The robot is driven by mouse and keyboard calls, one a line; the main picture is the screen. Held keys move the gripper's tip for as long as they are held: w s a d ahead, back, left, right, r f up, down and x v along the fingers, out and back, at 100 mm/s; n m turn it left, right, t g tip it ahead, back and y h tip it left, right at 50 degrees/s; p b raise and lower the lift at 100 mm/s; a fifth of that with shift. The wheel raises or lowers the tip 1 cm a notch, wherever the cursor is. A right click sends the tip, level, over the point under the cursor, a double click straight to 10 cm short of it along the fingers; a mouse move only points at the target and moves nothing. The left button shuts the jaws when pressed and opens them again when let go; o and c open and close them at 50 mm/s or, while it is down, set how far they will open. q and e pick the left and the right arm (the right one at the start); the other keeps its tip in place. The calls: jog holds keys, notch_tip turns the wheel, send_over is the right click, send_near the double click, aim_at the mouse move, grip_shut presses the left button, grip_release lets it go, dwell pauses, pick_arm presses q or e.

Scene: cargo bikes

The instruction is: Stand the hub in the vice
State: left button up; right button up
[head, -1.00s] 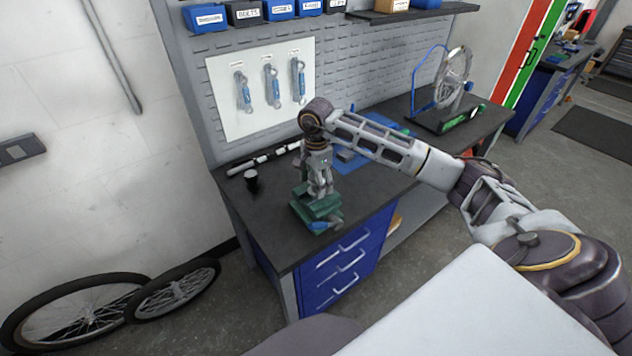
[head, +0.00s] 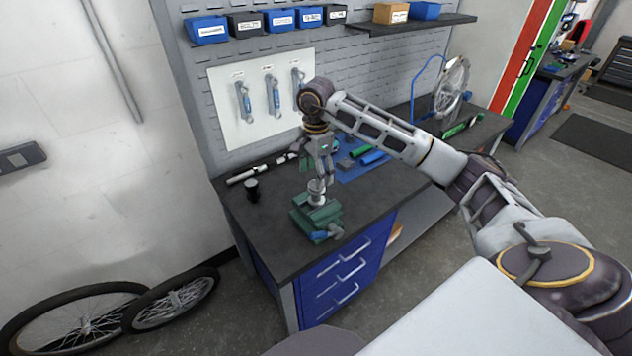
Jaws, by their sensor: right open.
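The green vice (head: 318,217) with a blue-ended handle is at the front of the dark workbench. The small silver hub (head: 316,192) stands roughly upright at the top of the vice, between its jaws as far as I can tell. My right gripper (head: 325,181) points down just above and around the hub's upper end. It is open, and I cannot tell whether a finger touches the hub. My left gripper is not in view.
A black cup-like item (head: 252,190) and a black-and-white bar (head: 255,172) lie left of the vice. A blue mat (head: 350,174) with green and blue items lies behind it. A wheel stand (head: 455,95) is at the far right of the bench.

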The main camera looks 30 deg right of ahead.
jog(key=shift+r, duration=2.2)
